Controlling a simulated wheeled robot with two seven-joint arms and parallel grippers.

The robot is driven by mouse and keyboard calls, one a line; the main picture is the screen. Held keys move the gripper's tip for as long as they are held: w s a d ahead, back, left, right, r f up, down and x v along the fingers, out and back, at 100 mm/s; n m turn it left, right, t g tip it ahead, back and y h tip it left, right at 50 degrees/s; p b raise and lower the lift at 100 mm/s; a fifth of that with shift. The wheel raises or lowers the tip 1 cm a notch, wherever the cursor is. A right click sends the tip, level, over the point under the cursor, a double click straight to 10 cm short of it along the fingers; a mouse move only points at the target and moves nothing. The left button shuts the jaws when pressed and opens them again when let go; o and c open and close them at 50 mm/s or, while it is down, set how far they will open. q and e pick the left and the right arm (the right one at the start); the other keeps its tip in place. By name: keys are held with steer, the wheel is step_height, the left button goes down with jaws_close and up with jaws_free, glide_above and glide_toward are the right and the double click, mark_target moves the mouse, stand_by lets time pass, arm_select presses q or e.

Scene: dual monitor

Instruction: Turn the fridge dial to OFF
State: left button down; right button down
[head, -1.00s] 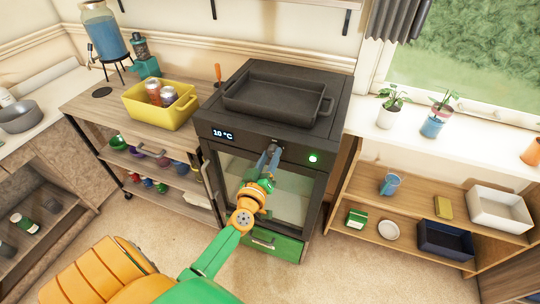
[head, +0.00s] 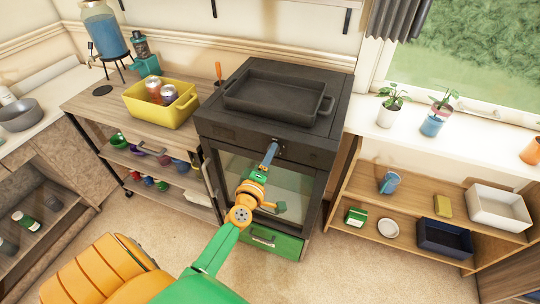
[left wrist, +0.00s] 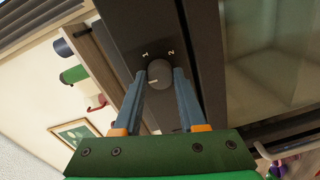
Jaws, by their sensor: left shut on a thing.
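The fridge dial (left wrist: 160,72) is a round grey knob on the dark front panel of the black fridge (head: 230,135). Its face carries a small pale mark, and the digits 1 and 2 are printed on the panel beside it. No OFF label is readable. My left gripper (head: 274,146) reaches the panel from the front, and in the left wrist view its two blue-grey fingers (left wrist: 159,82) are shut on the dial from both sides. The panel's display and indicator light look dark. My right gripper is not in view.
A dark tray (head: 275,98) lies on top of the fridge. A yellow bin (head: 160,112) with cans stands on the counter to the left. A shelf unit (head: 400,215) with a mug and boxes stands to the right. The floor in front has free room.

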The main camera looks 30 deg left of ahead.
arm_select(q)
steer(key=shift+n, duration=0.3)
stand_by(0.4)
steer(key=shift+c, duration=2.3)
jaws_free()
steer(key=v, duration=0.7)
